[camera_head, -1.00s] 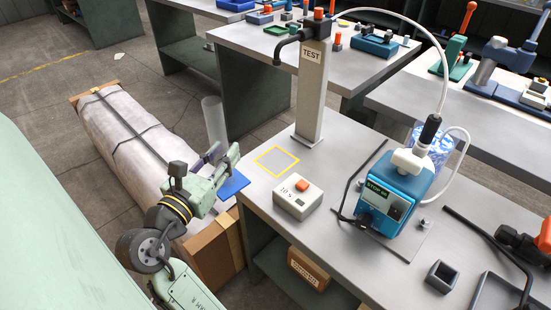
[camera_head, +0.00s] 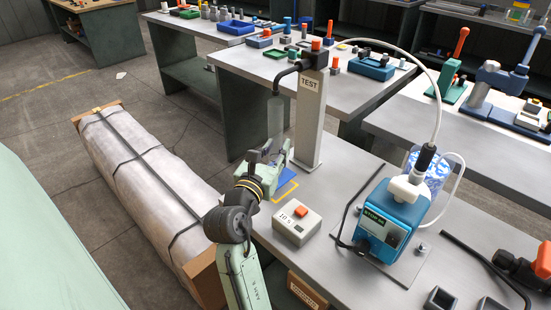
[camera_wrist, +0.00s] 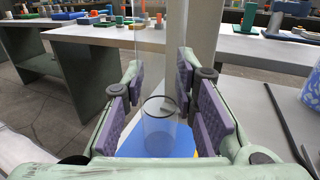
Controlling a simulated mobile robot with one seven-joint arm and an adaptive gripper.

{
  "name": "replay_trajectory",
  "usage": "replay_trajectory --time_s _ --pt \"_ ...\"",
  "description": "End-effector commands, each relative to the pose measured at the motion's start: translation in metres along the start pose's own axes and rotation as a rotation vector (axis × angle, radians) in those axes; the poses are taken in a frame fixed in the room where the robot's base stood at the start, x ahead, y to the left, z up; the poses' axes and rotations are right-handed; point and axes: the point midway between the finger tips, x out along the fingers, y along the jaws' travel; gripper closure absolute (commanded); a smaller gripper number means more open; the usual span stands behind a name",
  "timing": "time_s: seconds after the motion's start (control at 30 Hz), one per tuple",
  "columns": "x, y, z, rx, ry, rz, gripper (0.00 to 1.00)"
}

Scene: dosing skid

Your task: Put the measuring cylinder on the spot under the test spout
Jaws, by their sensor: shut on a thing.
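The measuring cylinder is a tall clear tube (camera_head: 275,118) on a flat blue base (camera_head: 287,189). It stands upright, its top close to the black test spout (camera_head: 276,84) in the head view. My gripper (camera_head: 272,158) is shut on the tube; in the wrist view the purple pads (camera_wrist: 160,98) flank the clear tube (camera_wrist: 158,130), with its blue base (camera_wrist: 133,146) below. The yellow-outlined spot (camera_head: 291,182) is mostly hidden by the base and my gripper. The base overlaps it in the picture; I cannot tell whether it touches the bench.
The grey TEST post (camera_head: 309,120) stands just right of the cylinder. A box with an orange button (camera_head: 297,222) is in front, and a blue pump (camera_head: 390,218) stands to the right. A long wrapped bundle (camera_head: 150,180) lies on the floor at left.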

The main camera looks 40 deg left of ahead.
Motion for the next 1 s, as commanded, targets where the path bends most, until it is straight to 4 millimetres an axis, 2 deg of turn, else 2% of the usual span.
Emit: replay_trajectory --time_s 0.3,0.67,0.7,1.0 --pt "0.0 0.0 -0.035 -0.002 0.001 0.001 1.0" --pt "0.0 -0.001 -0.038 0.0 0.0 0.0 1.0" --pt "0.0 0.0 -0.038 0.0 -0.001 0.0 0.72" --pt "0.0 0.0 -0.038 0.0 0.0 0.0 0.54"
